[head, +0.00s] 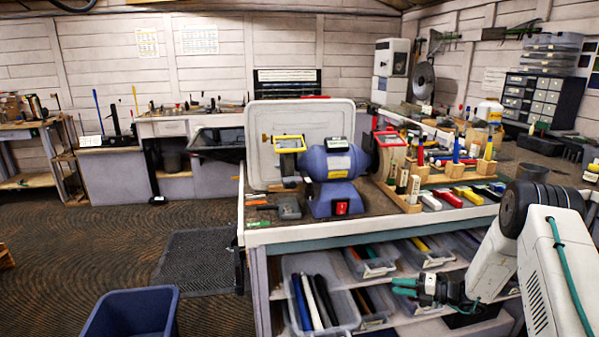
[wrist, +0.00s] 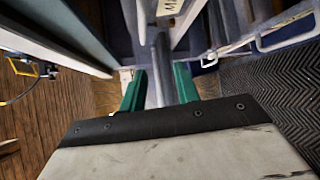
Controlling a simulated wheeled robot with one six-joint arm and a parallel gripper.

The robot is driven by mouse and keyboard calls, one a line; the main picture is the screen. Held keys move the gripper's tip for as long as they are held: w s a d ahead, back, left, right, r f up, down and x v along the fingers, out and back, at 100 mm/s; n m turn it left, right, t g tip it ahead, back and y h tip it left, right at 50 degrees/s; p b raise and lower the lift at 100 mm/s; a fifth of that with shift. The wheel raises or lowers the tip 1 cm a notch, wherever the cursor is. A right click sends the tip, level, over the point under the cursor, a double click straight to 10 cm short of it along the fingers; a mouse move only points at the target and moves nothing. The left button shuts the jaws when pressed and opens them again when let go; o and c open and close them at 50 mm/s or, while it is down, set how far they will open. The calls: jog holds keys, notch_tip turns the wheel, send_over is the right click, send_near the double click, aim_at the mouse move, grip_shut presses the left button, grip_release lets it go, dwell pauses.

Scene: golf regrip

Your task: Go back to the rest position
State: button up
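My gripper (head: 404,287) has teal fingers and is in front of the lower shelf under the workbench, at the lower right of the head view. Its fingers point left in that view. In the wrist view the two fingers (wrist: 159,92) stand apart. A grey bar (wrist: 161,65) shows between and beyond them. In the head view no held thing sticks out past the fingertips, so the bar looks like background.
The workbench (head: 300,231) carries a blue bench grinder (head: 335,175) and a wooden rack (head: 455,181). Clear bins (head: 345,311) with grips sit on the shelf below. A blue bin (head: 130,314) stands on the floor near a dark mat (head: 200,262). Open floor lies left.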

jog(key=s+a+r+n+g+h, duration=0.2)
jog(key=s+a+r+n+g, duration=0.3)
jog(key=s+r+n, duration=0.6)
jog(key=s+a+r+n+g+h, duration=0.25)
jog(key=s+r+n+g, duration=0.35)
jog(key=s+r+n, duration=0.55)
jog(key=s+r+n+t+h, duration=0.2)
jog(key=s+r+n+h, duration=0.2)
jog(key=s+r+n, duration=0.3)
jog(key=s+a+r+n+t+h, duration=0.1)
jog(key=s+r+n+h, duration=0.4)
jog(key=s, duration=1.1)
notch_tip(320, 180, up, 3)
jog(key=n+t, duration=0.1)
jog(key=n, duration=0.4)
jog(key=shift+a+r, duration=0.15)
